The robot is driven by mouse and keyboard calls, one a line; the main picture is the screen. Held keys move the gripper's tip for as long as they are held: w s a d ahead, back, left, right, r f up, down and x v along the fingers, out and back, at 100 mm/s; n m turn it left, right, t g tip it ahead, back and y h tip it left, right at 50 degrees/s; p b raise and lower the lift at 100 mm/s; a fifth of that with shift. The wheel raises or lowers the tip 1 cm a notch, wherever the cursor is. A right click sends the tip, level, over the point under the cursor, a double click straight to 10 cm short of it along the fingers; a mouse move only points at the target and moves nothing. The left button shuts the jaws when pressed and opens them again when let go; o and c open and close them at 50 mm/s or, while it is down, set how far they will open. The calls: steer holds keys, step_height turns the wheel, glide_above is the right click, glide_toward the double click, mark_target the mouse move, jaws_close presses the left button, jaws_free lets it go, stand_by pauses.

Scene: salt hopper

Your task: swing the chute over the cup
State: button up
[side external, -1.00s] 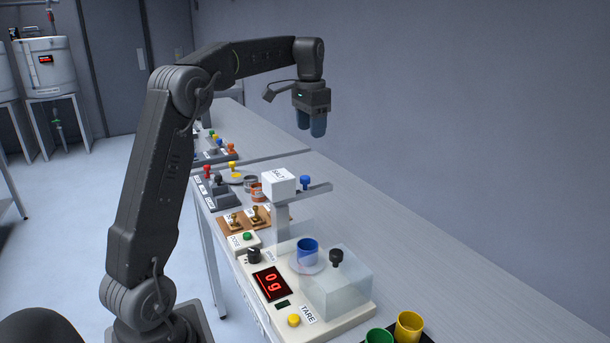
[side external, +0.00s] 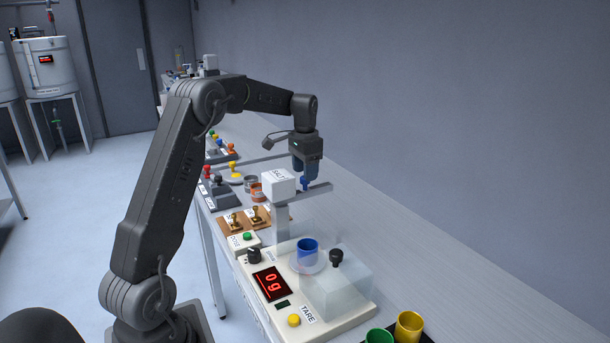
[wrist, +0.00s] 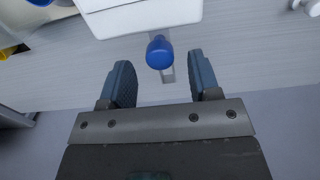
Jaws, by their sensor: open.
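The white salt hopper (side external: 279,183) stands on a grey post behind the scale. Its grey chute (side external: 318,189) sticks out to the right, with a blue knob (side external: 305,183) on top. The blue cup (side external: 307,251) stands on the scale pan, in front of the chute and not under its end. My gripper (side external: 306,172) is just above the blue knob, pointing down. In the wrist view, my gripper (wrist: 160,80) is open, and the blue knob (wrist: 159,52) shows between and slightly beyond the fingertips. Nothing is held.
The scale (side external: 330,316) reads 0g. A clear box with a black knob (side external: 336,257) stands beside the cup. Green and yellow cups (side external: 409,327) sit in a dark tray at front right. Stamps and levers (side external: 217,187) crowd the left side. The bench right of the chute is clear.

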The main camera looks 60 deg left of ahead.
steer(key=shift+f, duration=0.9)
jaws_close()
